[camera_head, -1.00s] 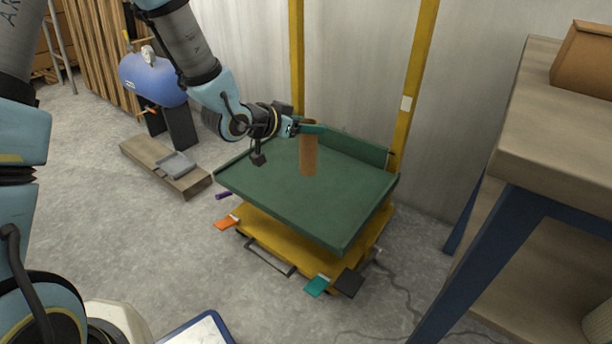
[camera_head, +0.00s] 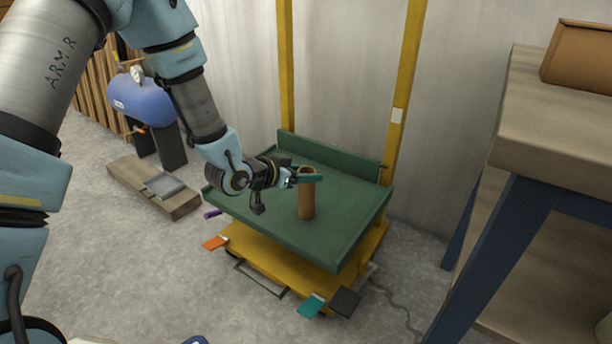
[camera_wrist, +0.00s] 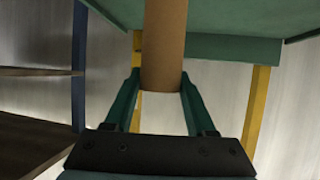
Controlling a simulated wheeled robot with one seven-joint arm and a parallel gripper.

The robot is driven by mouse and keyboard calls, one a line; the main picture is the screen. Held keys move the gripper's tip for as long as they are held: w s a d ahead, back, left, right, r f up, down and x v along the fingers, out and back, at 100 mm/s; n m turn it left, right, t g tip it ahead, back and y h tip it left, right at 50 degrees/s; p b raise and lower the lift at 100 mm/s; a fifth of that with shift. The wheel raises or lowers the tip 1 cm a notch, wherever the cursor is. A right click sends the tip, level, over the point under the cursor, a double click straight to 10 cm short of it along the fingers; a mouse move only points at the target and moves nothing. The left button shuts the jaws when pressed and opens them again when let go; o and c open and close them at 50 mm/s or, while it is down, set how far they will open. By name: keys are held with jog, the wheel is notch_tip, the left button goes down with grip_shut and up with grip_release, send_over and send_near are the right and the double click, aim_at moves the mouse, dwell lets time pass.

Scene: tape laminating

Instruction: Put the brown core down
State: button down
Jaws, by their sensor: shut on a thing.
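The brown core (camera_head: 306,205) is an upright brown cylinder over the green platform (camera_head: 345,222) in the head view. My gripper (camera_head: 308,176) reaches in from the left and is shut on the core near its upper end. In the wrist view the core (camera_wrist: 163,45) stands between the two green fingers (camera_wrist: 160,95), with the green platform surface beyond. I cannot tell whether the core's lower end touches the platform.
The platform has a raised back lip (camera_head: 335,157) and sits on a yellow lift base (camera_head: 290,255) between yellow posts. A wooden workbench (camera_head: 550,130) with blue legs stands at the right. A blue tank (camera_head: 140,100) and planks (camera_head: 152,187) are at the left.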

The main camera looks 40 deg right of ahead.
jog(key=shift+c, duration=1.1)
grip_release()
jog(key=shift+f, duration=0.1)
jog(key=shift+r, duration=0.25)
jog(key=p+v, duration=0.3)
jog(key=v, duration=0.9)
jog(key=shift+f, duration=0.1)
